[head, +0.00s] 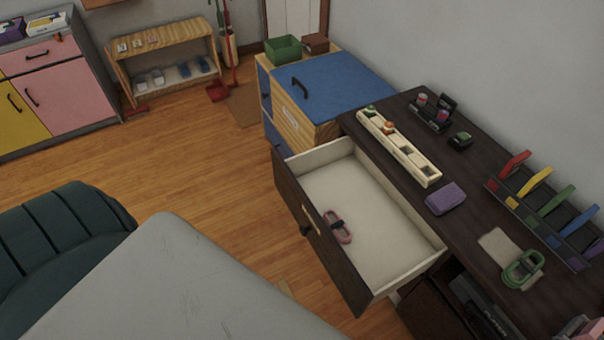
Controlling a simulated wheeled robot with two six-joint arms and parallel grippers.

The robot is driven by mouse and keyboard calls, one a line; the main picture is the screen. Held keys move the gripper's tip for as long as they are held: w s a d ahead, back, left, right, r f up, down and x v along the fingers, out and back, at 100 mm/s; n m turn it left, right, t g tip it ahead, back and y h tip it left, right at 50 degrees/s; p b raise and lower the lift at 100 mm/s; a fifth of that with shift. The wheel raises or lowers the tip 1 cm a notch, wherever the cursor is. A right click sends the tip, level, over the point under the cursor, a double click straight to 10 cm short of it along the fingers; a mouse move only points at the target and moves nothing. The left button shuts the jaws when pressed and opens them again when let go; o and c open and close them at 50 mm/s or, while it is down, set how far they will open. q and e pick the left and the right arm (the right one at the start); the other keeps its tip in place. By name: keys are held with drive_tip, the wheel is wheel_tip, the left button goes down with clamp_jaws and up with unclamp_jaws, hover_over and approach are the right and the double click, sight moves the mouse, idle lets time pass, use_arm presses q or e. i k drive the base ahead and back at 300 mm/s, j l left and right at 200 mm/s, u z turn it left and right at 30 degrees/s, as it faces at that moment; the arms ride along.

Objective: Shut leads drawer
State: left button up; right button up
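An open drawer (375,218) sticks out to the left from a dark wooden desk (458,177). Its front panel (318,243) is dark brown with a black knob and a small pale label strip. Its inside is off-white. A coiled pink item with a dark band (338,226), perhaps a lead, lies in the drawer near the front panel. Neither of my grippers shows in the head view.
A blue-topped wooden cabinet (344,83) stands just behind the drawer. A pale grey surface (180,285) fills the lower left, beside a dark green seat (55,240). Wooden floor (190,165) lies clear left of the drawer. The desk holds a cream tray (397,146), purple block (446,199) and coloured dividers (548,205).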

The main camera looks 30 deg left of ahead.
sight(391, 244)
drive_tip(key=i+u, duration=0.15)
drive_tip(key=u, duration=0.25)
drive_tip(key=i+l+u, duration=0.1)
drive_tip(key=u, duration=0.35)
drive_tip(key=i+l+u, duration=0.15)
drive_tip(key=u, duration=0.25)
